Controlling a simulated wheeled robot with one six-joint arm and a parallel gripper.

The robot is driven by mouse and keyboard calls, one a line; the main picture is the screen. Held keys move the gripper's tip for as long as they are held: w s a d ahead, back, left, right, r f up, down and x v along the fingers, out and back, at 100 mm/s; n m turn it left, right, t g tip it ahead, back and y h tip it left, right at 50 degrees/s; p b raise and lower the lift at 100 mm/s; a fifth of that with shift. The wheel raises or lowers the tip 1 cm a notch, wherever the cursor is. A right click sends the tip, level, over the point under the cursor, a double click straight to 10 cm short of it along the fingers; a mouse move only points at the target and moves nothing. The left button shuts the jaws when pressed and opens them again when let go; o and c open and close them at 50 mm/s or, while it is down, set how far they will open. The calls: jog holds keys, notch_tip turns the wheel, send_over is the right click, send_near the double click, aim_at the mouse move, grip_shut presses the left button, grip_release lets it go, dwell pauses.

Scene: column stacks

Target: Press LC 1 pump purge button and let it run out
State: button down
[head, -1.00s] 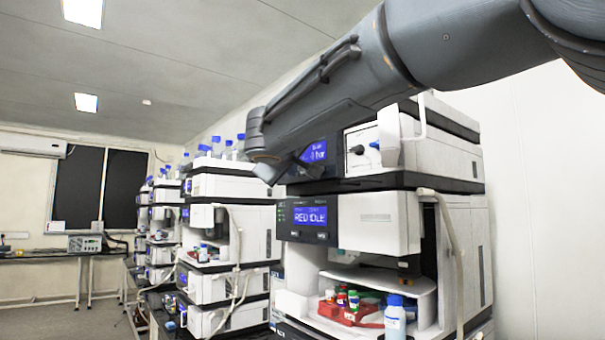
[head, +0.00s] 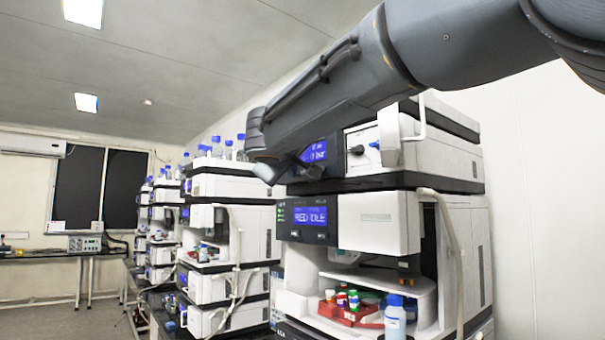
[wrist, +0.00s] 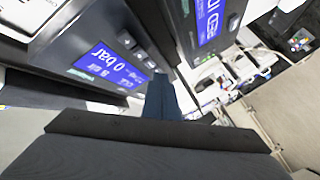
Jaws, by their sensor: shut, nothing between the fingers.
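The pump module (head: 372,146) sits high on the nearest stack, with a lit blue display (head: 318,152) on its dark front. In the wrist view this pump display (wrist: 112,66) reads "0 bar". A row of small dark buttons (wrist: 139,54) lies beside it. My gripper (head: 312,172) is at the pump's front, below the display. In the wrist view my gripper (wrist: 162,92) is shut and empty, its tip close to the end of the button row. I cannot tell whether it touches a button. The purge label is not readable.
Below the pump is a module with another blue display (head: 310,216). Under it, an open bay holds a red vial tray (head: 350,312) and a blue-capped bottle (head: 395,318). A pale tube (head: 452,250) hangs at the right. More stacks (head: 225,215) stand behind at left.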

jog(key=shift+w+d+b, duration=0.25)
jog(key=shift+d+b, duration=0.1)
jog(key=shift+b, duration=0.15)
jog(key=shift+w+d, duration=0.2)
jog(key=shift+d, duration=0.15)
dwell(0.7)
jog(key=shift+a+b, duration=0.1)
jog(key=shift+b, duration=0.25)
jog(key=shift+s+a+b, duration=0.4)
jog(key=shift+s+a, duration=0.05)
jog(key=shift+a, duration=0.15)
jog(key=s+a+b, duration=0.1)
jog(key=a, duration=0.1)
jog(key=s+a+b, duration=0.1)
jog(key=a, duration=0.1)
jog(key=shift+s, duration=0.4)
jog(key=shift+a, duration=0.1)
dwell(0.8)
